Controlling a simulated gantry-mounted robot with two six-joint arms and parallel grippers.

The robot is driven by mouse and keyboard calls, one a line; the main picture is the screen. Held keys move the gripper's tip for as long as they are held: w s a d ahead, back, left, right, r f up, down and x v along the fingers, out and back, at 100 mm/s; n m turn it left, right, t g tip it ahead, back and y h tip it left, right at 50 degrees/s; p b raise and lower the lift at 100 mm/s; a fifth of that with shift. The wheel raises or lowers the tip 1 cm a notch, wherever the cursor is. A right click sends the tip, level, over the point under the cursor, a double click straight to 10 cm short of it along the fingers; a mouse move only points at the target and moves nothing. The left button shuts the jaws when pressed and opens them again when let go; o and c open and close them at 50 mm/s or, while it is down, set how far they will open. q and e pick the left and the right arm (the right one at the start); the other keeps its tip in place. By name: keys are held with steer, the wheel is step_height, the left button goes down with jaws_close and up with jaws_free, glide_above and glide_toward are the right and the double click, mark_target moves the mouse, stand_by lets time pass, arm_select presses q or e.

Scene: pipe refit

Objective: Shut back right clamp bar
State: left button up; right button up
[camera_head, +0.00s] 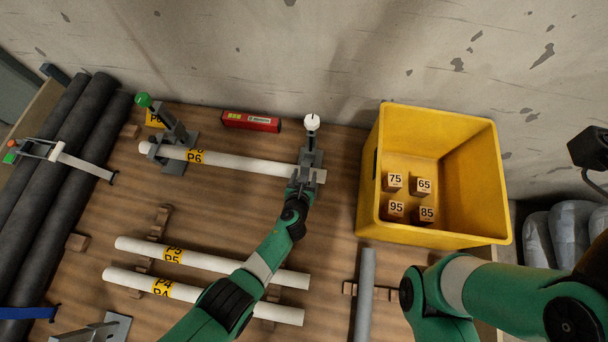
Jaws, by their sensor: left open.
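The back right clamp (312,156) stands at the right end of the white pipe marked P6 (240,162). Its white knob (312,122) shows at the top, beyond my gripper. My left gripper (301,183) is open at the near side of this clamp, over the pipe's right end. The gripper hides part of the clamp, so I cannot tell whether the bar is shut or whether they touch. The back left clamp (174,138), with a green knob (143,100), stands at the pipe's left end. My right gripper is out of view.
A yellow bin (375,190) holding several numbered blocks stands right of the clamp. A red spirit level (250,121) lies by the wall. Two white pipes (210,261) (200,294) and a grey pipe (365,290) lie in front. Dark pipes (60,190) fill the left side.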

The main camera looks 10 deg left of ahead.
arm_select(q)
steer(key=shift+s+r+p, duration=0.15)
steer(key=shift+r+p, duration=0.1)
steer(key=shift+p, duration=0.1)
steer(key=p+v, duration=0.9)
steer(key=v, duration=0.2)
steer(key=shift+s, duration=0.15)
steer(key=shift+f, duration=0.15)
